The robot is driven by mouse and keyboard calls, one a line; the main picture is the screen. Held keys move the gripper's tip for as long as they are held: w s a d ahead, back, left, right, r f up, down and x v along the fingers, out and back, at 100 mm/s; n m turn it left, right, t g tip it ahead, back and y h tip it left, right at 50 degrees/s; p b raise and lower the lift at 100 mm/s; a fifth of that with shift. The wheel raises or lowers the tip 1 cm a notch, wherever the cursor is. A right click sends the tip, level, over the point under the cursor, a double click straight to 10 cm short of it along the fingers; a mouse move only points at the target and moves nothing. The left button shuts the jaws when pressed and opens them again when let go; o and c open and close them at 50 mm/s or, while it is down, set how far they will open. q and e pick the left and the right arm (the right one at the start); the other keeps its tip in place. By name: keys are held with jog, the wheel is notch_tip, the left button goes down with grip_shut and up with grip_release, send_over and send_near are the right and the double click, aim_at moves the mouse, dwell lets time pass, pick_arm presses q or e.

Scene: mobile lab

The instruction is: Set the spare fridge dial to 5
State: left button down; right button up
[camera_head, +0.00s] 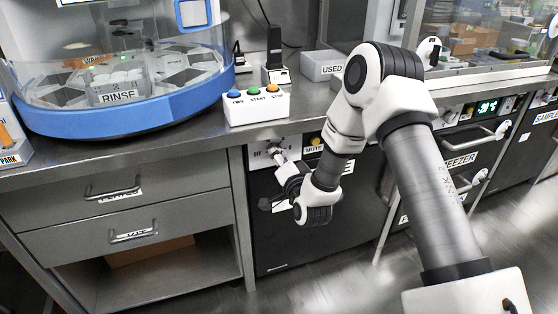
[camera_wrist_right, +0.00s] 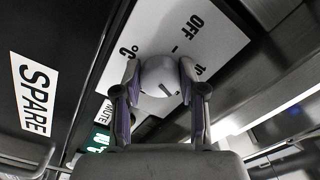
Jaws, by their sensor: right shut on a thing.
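In the head view, the right gripper (camera_head: 281,165) reaches the dial panel (camera_head: 263,154) below the counter edge; the knob is mostly hidden there. A SPARE label (camera_wrist_right: 35,92) is on the dark front in the wrist view. My left gripper is not in view.
A MUTE button (camera_head: 316,140) and a green display (camera_wrist_right: 98,143) are near the dial. On the counter stand a three-button box (camera_head: 257,108), a grey USED bin (camera_head: 321,66) and a blue-rimmed round machine (camera_head: 130,118). Drawers (camera_head: 110,193) are at left, the freezer (camera_head: 460,158) at right.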

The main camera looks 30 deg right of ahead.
jog(key=shift+m, duration=0.8)
jog(key=shift+b, duration=0.3)
jog(key=o, duration=1.1)
jog(key=shift+o, duration=0.2)
jog(key=v, duration=1.2)
jog(key=shift+d, duration=0.1)
